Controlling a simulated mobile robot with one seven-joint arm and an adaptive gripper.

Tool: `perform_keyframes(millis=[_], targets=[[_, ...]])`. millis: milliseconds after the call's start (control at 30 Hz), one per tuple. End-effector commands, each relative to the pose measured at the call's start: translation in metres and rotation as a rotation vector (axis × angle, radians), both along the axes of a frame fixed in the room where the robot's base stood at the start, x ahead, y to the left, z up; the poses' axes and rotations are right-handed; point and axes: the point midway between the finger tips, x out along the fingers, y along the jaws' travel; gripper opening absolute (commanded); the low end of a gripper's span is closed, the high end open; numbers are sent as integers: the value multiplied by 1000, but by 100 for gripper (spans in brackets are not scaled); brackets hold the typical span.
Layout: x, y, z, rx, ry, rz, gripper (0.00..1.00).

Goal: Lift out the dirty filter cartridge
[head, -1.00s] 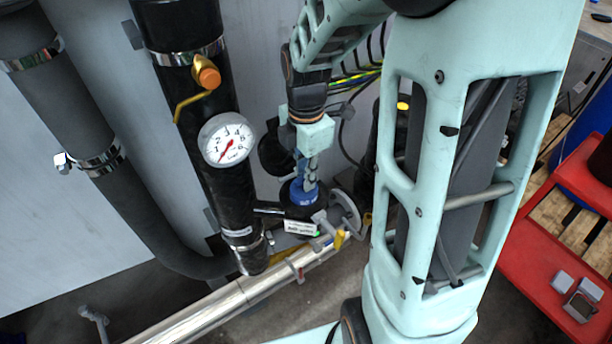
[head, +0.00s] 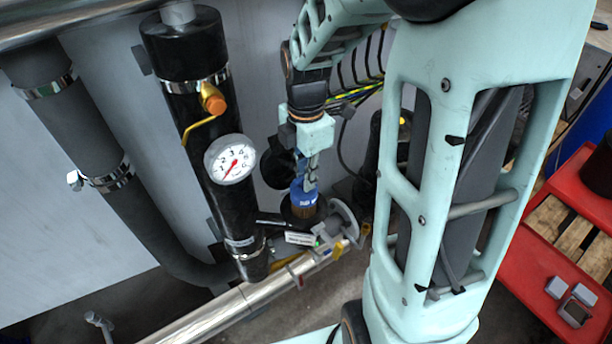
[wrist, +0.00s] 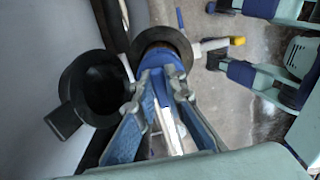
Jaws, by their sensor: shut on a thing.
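The dirty filter cartridge has a blue cap (head: 303,190) and a brown body (head: 303,209) in the head view. The lower part of the body is hidden inside the black filter housing (head: 296,221). My gripper (head: 309,183) is above the housing and shut on the blue cap. The cap also shows between my fingers in the wrist view (wrist: 161,62), with the dark round housing rim (wrist: 150,38) beyond it.
A black pipe with a pressure gauge (head: 230,159) and an orange-knobbed valve (head: 214,101) rises at left. A silver pipe (head: 235,310) runs below. A red cart (head: 535,268) is at right.

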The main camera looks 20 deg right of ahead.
Motion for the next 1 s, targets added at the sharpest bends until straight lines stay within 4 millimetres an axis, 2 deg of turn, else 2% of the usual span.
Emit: perform_keyframes(millis=[1000], targets=[[0,0,54,0,-1,0,0]])
